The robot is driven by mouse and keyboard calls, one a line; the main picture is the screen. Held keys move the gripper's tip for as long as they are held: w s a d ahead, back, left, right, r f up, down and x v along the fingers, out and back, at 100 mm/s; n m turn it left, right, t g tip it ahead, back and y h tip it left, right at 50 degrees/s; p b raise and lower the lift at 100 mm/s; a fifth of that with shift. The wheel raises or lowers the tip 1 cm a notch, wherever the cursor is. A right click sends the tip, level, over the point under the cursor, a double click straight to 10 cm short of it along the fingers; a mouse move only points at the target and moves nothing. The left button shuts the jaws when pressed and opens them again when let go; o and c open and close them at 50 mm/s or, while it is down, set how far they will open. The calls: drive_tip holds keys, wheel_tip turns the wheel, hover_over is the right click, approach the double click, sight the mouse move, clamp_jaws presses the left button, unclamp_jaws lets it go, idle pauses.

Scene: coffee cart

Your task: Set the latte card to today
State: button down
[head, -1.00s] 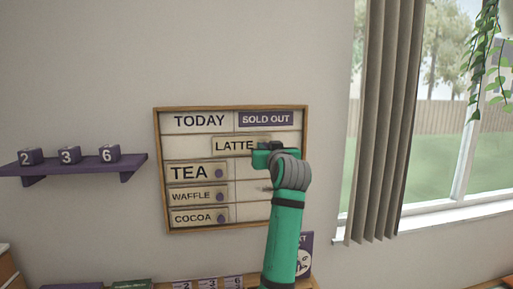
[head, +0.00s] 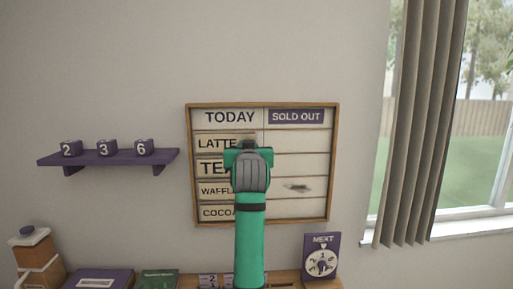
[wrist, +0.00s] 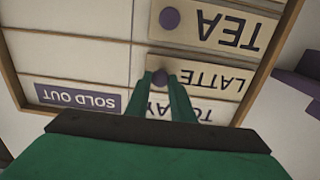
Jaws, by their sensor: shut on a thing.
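The menu board (head: 334,160) hangs on the wall with a TODAY column on the left and a SOLD OUT column on the right. The LATTE card (head: 213,143) is in the TODAY column, in the row under the TODAY heading. It also shows in the wrist view (wrist: 210,78), upside down. My gripper (wrist: 161,80) is shut on the purple knob of the LATTE card. In the head view my arm hides the knob and parts of the cards below.
The TEA (head: 207,168), WAFFLE (head: 212,190) and COCOA (head: 214,212) cards sit below in the TODAY column. The SOLD OUT column shows no cards, only a dark smudge. A purple shelf with number cubes (head: 105,149) is at left. A NEXT dial sign (head: 321,258) stands below right.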

drive_tip(key=shift+s+a, duration=0.1)
drive_tip(key=shift+a, duration=0.35)
drive_tip(key=c, duration=1.6)
unclamp_jaws()
drive_tip(key=shift+s+a, duration=0.1)
drive_tip(key=shift+o, duration=0.2)
drive_tip(key=shift+d, duration=0.25)
drive_tip(key=shift+s, duration=0.1)
drive_tip(key=s, duration=1)
drive_tip(key=shift+s+d, duration=0.3)
drive_tip(key=shift+d, duration=0.1)
drive_tip(key=shift+w, duration=0.1)
